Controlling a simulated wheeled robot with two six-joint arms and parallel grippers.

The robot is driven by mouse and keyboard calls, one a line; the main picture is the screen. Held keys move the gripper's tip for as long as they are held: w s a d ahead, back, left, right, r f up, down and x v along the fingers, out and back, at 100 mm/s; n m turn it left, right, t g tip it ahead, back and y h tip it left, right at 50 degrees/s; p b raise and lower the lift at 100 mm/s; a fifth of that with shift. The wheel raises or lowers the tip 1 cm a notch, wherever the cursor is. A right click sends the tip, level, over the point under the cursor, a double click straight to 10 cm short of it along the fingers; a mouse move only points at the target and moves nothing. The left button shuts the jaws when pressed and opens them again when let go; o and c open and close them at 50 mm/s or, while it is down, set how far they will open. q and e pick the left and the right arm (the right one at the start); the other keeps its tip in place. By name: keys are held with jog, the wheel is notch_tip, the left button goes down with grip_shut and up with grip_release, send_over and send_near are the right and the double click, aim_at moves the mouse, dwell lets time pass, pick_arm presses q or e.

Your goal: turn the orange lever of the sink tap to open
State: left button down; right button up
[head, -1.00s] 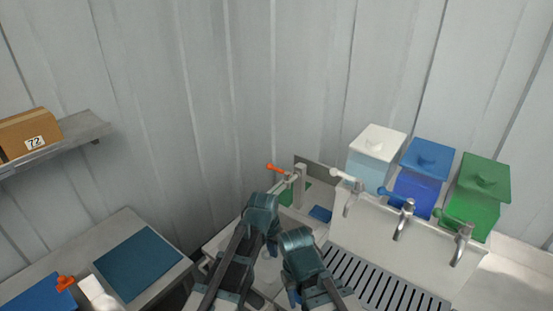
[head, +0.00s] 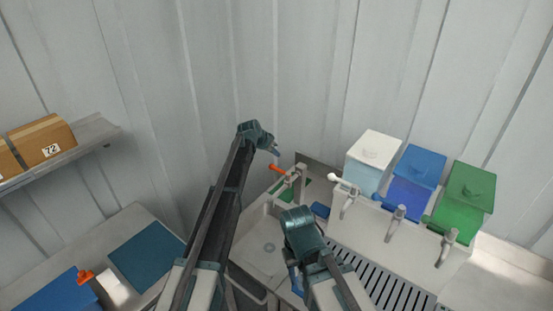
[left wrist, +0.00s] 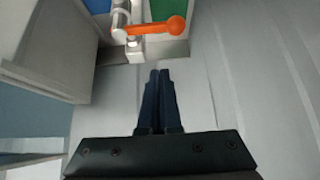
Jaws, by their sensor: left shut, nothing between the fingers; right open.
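The orange lever (head: 277,169) sticks out to the left from the top of the sink tap (head: 297,178), at the back left of the sink (head: 262,243). In the left wrist view the orange lever (left wrist: 158,27) lies sideways, its round end to the right, just beyond the fingertips. My left gripper (head: 275,150) is shut and empty, a little above and behind the lever in the head view; its closed fingers (left wrist: 160,75) do not touch the lever. My right gripper (head: 294,290) is open and low over the sink's front right; its fingers are partly hidden.
White (head: 370,160), blue (head: 414,178) and green (head: 465,197) lidded vessels with their own taps stand to the right above a slotted drain (head: 385,290). A shelf with boxes (head: 42,140) hangs on the left wall. A side table with a blue mat (head: 147,256) stands at left.

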aim_at(277, 169)
pick_arm(q)
jog(key=b+x, duration=0.8)
jog(key=x, duration=0.3)
jog(key=s+a, duration=0.2)
jog(key=s+a+r, duration=0.1)
jog(key=s, duration=0.1)
jog(key=shift+s+p, duration=0.15)
jog(key=shift+p, duration=0.25)
jog(key=shift+s+a+n+y, duration=0.15)
jog(key=shift+n+y, duration=0.25)
jog(key=shift+n, duration=0.2)
jog(key=shift+s+a+n+t+y, duration=0.25)
jog(key=shift+s+n+t+y, duration=0.35)
jog(key=shift+n, duration=0.6)
jog(key=shift+s+d+n+g+y, duration=0.25)
jog(key=shift+s+n+y, duration=0.9)
jog(key=shift+n, duration=0.8)
jog(key=shift+s+d+n+g+y, duration=0.15)
jog(key=shift+s+n+g+y, duration=0.15)
jog(key=shift+s+n+y, duration=1)
jog(key=shift+s+d+n+g+y, duration=0.25)
jog(key=shift+s+n+y, duration=0.4)
jog(key=shift+n+y, duration=1.3)
jog(key=shift+s+n+h, duration=0.1)
jog(key=shift+n+h, duration=0.5)
jog(key=shift+h, duration=0.1)
